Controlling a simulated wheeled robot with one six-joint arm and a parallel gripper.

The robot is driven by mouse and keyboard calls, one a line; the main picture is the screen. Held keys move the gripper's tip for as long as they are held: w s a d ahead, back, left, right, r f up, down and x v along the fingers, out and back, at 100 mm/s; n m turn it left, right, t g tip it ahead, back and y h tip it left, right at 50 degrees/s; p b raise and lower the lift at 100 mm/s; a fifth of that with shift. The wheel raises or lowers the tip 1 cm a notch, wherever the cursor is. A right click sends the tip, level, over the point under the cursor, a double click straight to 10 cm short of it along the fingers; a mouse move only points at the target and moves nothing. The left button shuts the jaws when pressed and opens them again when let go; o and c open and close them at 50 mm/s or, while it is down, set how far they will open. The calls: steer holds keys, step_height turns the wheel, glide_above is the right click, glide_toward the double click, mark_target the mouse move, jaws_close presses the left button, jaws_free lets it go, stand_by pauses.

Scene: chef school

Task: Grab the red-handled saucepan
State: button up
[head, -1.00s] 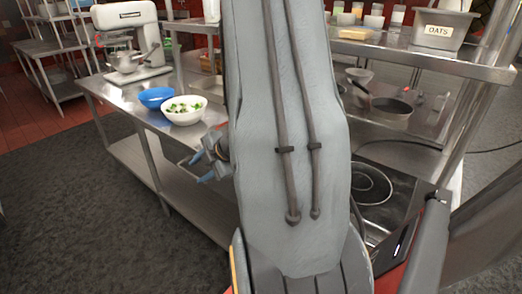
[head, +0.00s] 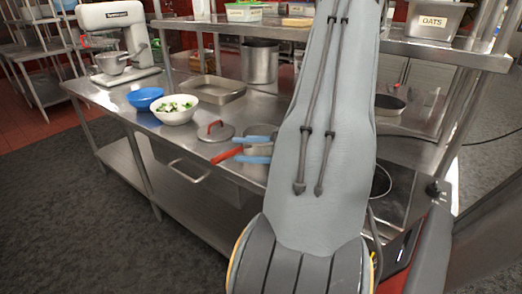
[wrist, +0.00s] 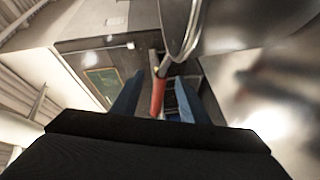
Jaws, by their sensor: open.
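My gripper (head: 245,149) has blue fingers, one above and one below the handle in the head view. In the wrist view, the red handle (wrist: 158,98) shows between the two open fingers (wrist: 156,98), with a gap to each. The pot's curved rim (wrist: 184,45) is beyond at the top. Contact with the handle cannot be told.
A lid with a red knob (head: 215,131) lies just left of the pot. A tall pot (head: 260,62) is behind. A dark pan (head: 389,104) is right of my arm.

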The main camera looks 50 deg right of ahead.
steer(key=p+x, duration=0.2)
steer(key=x, duration=0.4)
steer(key=shift+a+p, duration=0.25)
steer(key=shift+p, duration=0.05)
jaws_close()
